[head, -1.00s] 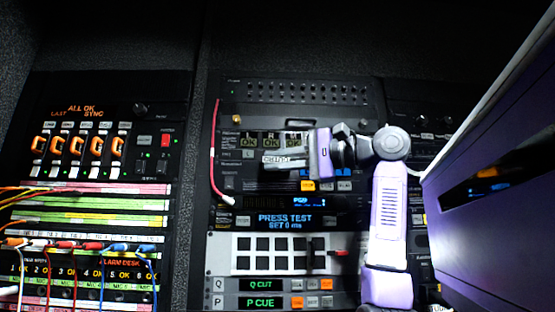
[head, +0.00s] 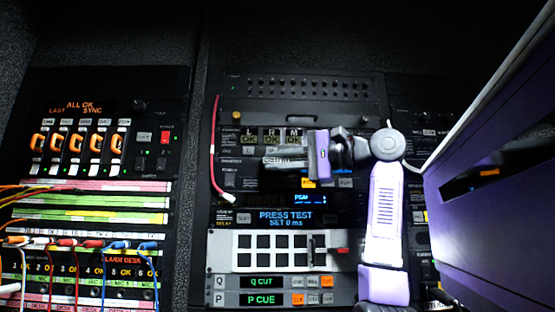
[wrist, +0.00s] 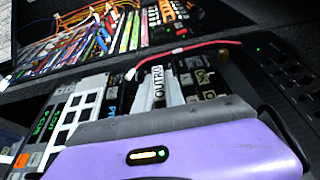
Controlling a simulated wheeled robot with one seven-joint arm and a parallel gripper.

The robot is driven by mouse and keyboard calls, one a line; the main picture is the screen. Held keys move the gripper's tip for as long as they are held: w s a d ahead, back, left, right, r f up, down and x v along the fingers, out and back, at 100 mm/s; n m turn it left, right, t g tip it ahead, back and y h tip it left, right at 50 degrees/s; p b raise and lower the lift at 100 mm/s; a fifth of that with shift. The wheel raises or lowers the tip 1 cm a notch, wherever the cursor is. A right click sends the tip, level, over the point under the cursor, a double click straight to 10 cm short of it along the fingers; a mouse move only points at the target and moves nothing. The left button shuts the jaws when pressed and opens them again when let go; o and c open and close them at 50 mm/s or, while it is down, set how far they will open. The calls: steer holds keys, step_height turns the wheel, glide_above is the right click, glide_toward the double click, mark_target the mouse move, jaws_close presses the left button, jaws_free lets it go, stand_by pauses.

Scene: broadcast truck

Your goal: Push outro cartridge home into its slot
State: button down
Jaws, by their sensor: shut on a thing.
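The outro cartridge (wrist: 158,85) shows in the wrist view as a dark piece with a white OUTRO label, just past my grey finger. In the head view my gripper (head: 280,158) reaches left from its purple body across the player panel, below the L, R, M displays reading OK. It is shut on the cartridge, whose label is a small pale patch (head: 271,161) there. The cartridge's slot is hidden behind the fingers and cartridge, so I cannot tell how deep it sits.
A red cable (head: 213,150) hangs left of the player panel. Below are the PRESS TEST display (head: 285,219) and a white key panel (head: 260,250). A large purple panel (head: 500,210) stands close on the right. Patch cables (head: 70,243) fill the lower left.

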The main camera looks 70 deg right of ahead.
steer(key=shift+w+d+p, duration=0.25)
steer(key=shift+d+p, duration=0.15)
steer(key=shift+d, duration=0.15)
steer(key=c, duration=1.3)
jaws_free()
steer(key=shift+s+b, duration=1.4)
steer(key=shift+s, duration=2.5)
